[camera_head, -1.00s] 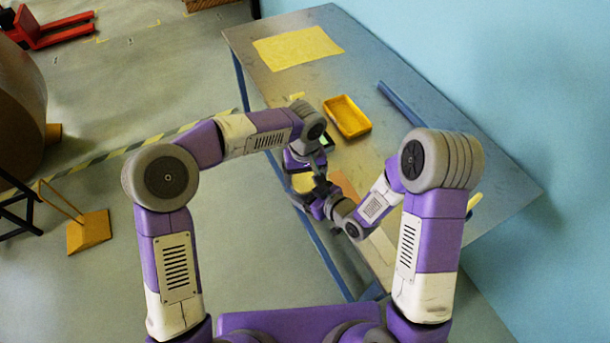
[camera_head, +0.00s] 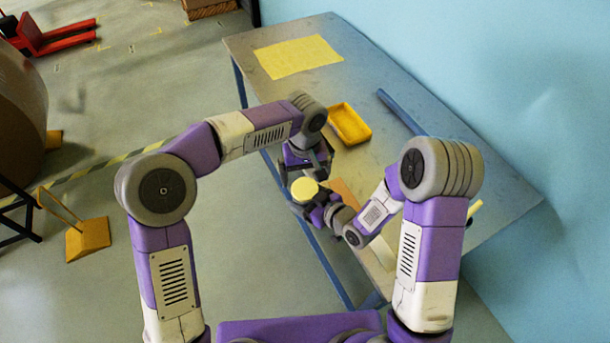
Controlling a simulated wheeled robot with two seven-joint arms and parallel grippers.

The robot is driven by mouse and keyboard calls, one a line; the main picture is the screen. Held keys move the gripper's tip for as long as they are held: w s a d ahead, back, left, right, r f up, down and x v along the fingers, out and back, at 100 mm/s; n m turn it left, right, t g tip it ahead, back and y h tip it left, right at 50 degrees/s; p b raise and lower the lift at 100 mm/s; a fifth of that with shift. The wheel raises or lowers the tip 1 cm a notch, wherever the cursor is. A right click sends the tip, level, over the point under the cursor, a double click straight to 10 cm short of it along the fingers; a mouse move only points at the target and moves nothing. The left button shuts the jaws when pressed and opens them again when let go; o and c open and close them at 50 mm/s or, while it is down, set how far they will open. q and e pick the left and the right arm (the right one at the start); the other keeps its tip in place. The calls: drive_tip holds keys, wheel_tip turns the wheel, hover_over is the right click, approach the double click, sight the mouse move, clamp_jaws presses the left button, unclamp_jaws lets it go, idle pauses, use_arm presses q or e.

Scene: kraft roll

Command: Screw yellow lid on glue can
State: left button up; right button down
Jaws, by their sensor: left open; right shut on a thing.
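The yellow lid (camera_head: 304,189) shows as a pale yellow disc, seen from above, near the table's front-left edge. The glue can is not clearly visible; the lid and my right gripper hide the place below the disc. My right gripper (camera_head: 312,205) is shut just under and beside the disc, apparently around the can, though its fingertips are hard to make out. My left gripper (camera_head: 305,168) is open and empty, pointing down just behind and above the lid. I cannot tell how tightly the lid sits.
The steel table (camera_head: 400,160) carries a yellow tray (camera_head: 349,124) behind my grippers, a yellow sheet (camera_head: 298,56) at the far end and a blue bar (camera_head: 401,111) to the right. A brown flat piece (camera_head: 343,188) lies beside my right gripper.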

use_arm(q)
wheel_tip(320, 180, up, 12)
idle(0.6)
idle(0.4)
